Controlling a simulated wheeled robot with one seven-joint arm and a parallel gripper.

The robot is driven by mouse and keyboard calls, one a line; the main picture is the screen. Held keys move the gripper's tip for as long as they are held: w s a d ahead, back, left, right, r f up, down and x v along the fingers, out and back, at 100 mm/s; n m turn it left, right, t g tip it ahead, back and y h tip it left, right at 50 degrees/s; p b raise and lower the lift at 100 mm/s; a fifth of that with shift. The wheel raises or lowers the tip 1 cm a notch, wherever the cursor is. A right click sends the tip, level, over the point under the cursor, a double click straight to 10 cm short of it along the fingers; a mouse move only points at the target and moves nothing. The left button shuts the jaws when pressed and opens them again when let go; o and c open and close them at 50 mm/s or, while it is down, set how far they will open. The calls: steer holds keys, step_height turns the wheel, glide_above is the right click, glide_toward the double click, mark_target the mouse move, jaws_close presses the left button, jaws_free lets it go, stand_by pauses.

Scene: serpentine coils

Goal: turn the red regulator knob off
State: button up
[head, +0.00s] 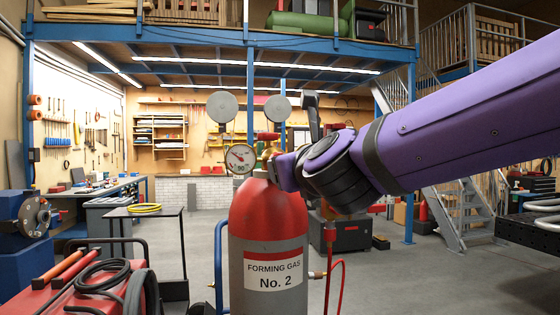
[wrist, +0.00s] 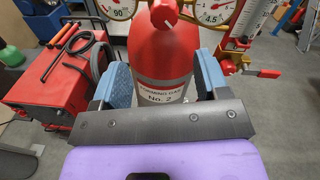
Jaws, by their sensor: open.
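The red regulator knob (wrist: 163,13) shows at the top edge of the wrist view, with a pale mark on it, between two round gauges. It is partly cut off by the frame, so its full setting cannot be read. My gripper (wrist: 162,65) is open and empty, its blue pads wide apart. In the picture the knob lies above the pads, and the gripper does not touch it. The cylinder (head: 268,225), red on top and grey below, is labelled Forming Gas No. 2. My arm hides part of the fittings on top of it in the head view.
A gauge (head: 240,158) and two grey discs (head: 222,107) stand above the cylinder. A red lever (wrist: 262,72) and a clear tube (wrist: 248,25) are at right in the wrist view. A red machine with cables (wrist: 65,75) stands at left. Floor behind is partly clear.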

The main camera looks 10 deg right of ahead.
steer(key=w+m, duration=0.1)
steer(key=w, duration=0.2)
steer(key=w+m, duration=0.1)
steer(key=w, duration=0.3)
steer(key=w+m+h, duration=0.1)
steer(key=w, duration=0.3)
steer(key=shift+w+a+r, duration=0.1)
steer(key=shift+r, duration=0.15)
steer(key=c, duration=0.9)
